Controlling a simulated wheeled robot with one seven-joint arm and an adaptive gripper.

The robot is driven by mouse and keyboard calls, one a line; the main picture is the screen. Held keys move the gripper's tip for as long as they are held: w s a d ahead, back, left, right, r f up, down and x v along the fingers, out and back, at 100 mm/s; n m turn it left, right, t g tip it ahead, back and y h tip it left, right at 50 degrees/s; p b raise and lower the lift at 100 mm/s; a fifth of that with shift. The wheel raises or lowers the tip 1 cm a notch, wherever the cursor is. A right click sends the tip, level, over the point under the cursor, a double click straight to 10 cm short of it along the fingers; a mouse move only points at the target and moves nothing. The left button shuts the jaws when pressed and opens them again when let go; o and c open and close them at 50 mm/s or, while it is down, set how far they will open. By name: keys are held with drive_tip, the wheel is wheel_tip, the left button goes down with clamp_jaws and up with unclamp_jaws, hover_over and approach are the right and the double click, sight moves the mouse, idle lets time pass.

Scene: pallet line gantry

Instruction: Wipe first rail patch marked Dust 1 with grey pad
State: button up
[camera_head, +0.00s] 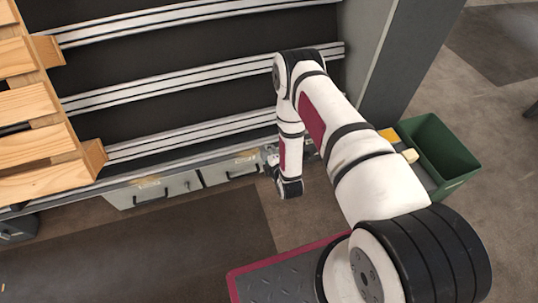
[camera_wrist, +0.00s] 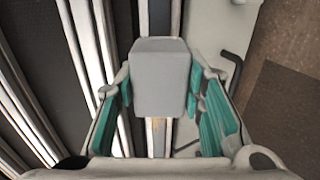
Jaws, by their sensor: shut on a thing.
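The grey pad (camera_wrist: 161,75) is a light grey block held between the teal-lined fingers of my gripper (camera_wrist: 160,92) in the wrist view. My gripper is shut on it. A tan, dusty patch (camera_wrist: 157,138) shows on the pale rail just below the pad in the wrist view; the pad hides part of the rail. I cannot tell whether the pad touches the rail. In the head view, tan patches lie on the front rail (camera_head: 215,168), one at the left (camera_head: 148,182) and one near my gripper (camera_head: 246,157). No Dust 1 label is readable. My wrist partly hides the gripper there.
Wooden pallets (camera_head: 45,125) stand at the left over several pale roller tracks (camera_head: 190,78). Drawers with black handles (camera_head: 228,171) sit below the front rail. A grey post (camera_head: 400,60) and a green bin (camera_head: 445,150) are at the right.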

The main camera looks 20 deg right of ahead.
sight(236, 155)
drive_tip(key=shift+b+x, duration=0.6)
drive_tip(key=shift+x, duration=0.35)
drive_tip(key=shift+s+a+r, duration=0.1)
drive_tip(key=shift+s+a, duration=0.05)
drive_tip(key=shift+a, duration=1.9)
drive_tip(key=shift+a, duration=2)
drive_tip(key=shift+a+b, duration=0.4)
drive_tip(key=shift+a, duration=1.6)
drive_tip(key=shift+w, duration=0.2)
drive_tip(key=shift+s+d, duration=0.2)
drive_tip(key=shift+d, duration=3.85)
drive_tip(key=shift+w+d, duration=0.15)
drive_tip(key=shift+d, duration=1.85)
